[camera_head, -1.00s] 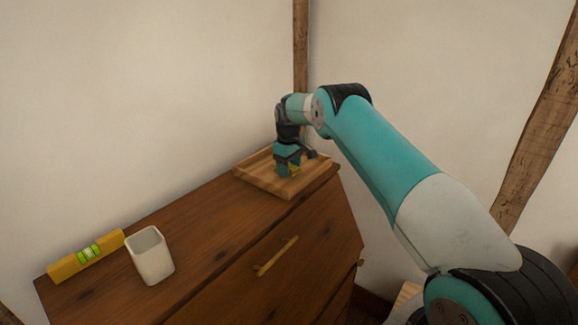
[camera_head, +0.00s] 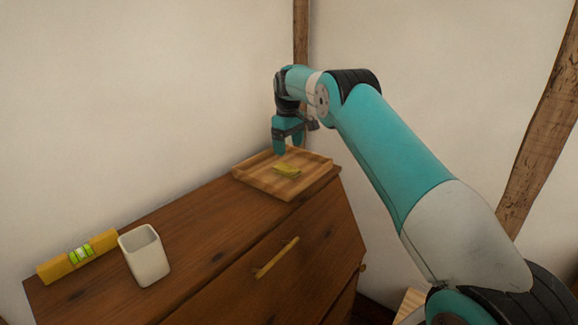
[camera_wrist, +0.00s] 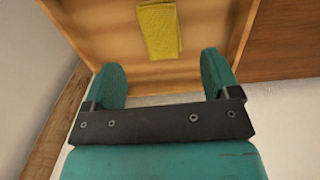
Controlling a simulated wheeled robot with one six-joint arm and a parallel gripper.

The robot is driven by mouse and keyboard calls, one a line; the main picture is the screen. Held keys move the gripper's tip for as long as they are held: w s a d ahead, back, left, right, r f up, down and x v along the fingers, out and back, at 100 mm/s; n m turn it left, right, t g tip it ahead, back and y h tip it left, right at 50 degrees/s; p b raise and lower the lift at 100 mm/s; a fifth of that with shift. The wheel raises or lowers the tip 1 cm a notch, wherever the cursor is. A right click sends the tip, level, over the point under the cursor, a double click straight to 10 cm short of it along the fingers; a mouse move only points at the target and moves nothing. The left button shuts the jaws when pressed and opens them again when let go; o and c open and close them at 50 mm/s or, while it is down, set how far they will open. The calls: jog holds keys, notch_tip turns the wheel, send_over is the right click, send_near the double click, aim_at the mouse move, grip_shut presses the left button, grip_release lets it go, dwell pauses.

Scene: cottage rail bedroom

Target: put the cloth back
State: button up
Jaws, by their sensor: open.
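The cloth (camera_head: 287,169) is a small folded yellow piece lying flat on a wooden tray (camera_head: 262,183) at the far right end of the dresser top. In the wrist view the cloth (camera_wrist: 158,28) lies on the tray (camera_wrist: 105,35), beyond my fingertips. My gripper (camera_head: 288,147) is above the tray, pointing down, apart from the cloth. In the wrist view my gripper (camera_wrist: 163,75) has its two teal fingers spread wide with nothing between them.
The brown dresser (camera_head: 190,240) has a brass handle (camera_head: 276,258) on its front. A white cup (camera_head: 145,258) and a yellow spirit level (camera_head: 77,256) stand at its near left end. The dresser top between cup and tray is clear. Walls stand close behind the tray.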

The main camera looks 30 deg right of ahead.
jog(key=s+a+r+n, duration=0.1)
jog(key=s+a+r, duration=0.3)
jog(key=a+r, duration=0.5)
jog(key=s+a+r+n+t+y, duration=0.1)
jog(key=s+a+r, duration=0.3)
jog(key=s+a, duration=0.8)
jog(key=s+a+f+y, duration=0.1)
jog(key=s+a, duration=0.1)
jog(key=s, duration=0.7)
jog(key=s+a+f+y, duration=0.1)
jog(key=s+a, duration=0.2)
jog(key=s, duration=0.7)
jog(key=s+a+f+n+g+y, duration=0.1)
jog(key=s+a+f, duration=0.1)
jog(key=s, duration=0.8)
jog(key=shift+a, duration=0.75)
